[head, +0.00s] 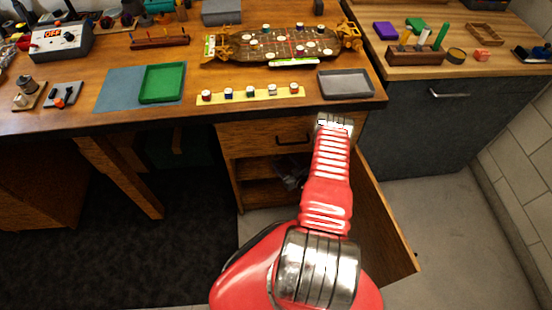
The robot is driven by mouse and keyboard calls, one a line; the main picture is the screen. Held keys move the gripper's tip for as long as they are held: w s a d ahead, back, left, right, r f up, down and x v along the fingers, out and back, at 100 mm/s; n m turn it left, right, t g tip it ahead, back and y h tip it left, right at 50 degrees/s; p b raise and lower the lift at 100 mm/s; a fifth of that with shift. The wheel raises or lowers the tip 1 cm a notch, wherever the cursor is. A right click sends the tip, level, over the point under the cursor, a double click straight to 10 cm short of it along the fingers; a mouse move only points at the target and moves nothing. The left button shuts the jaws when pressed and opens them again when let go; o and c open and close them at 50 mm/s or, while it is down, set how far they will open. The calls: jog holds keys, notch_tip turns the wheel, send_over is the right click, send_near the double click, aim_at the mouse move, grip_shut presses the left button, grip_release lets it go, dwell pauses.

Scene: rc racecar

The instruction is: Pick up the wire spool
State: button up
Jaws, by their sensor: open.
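My gripper (335,120) is at the far end of my red arm, just in front of the desk's front edge and below the grey tray (346,84). It is open, with nothing seen in it; the fingers are small and hard to make out. I cannot tell for sure which thing is the wire spool. A small round dark and yellow item (456,55) lies on the right counter. Several small capped cylinders (250,92) stand in a row on a yellow strip, left of my gripper.
A racecar chassis (285,44) fills the back middle of the desk. A green tray (162,83) lies on a blue mat (115,90) at the left. Below the desk, an open cabinet door (385,235) stands beside my arm. Bare wood lies on the counter's front part.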

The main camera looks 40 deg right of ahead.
aim_at(278, 158)
jog(key=shift+w, duration=0.1)
jog(key=shift+a+x, duration=0.15)
jog(key=shift+x, duration=1.1)
jog(key=shift+a+x, duration=0.1)
jog(key=shift+x, duration=1.2)
jog(key=c, duration=1.2)
jog(key=shift+r, duration=0.2)
jog(key=shift+r, duration=1.75)
jog(key=s+a, duration=0.2)
jog(key=s, duration=0.6)
jog(key=s+a, duration=0.1)
jog(key=s, duration=0.8)
jog(key=shift+s+a+f, duration=0.15)
jog(key=shift+s+a, duration=0.15)
jog(key=shift+a, duration=0.05)
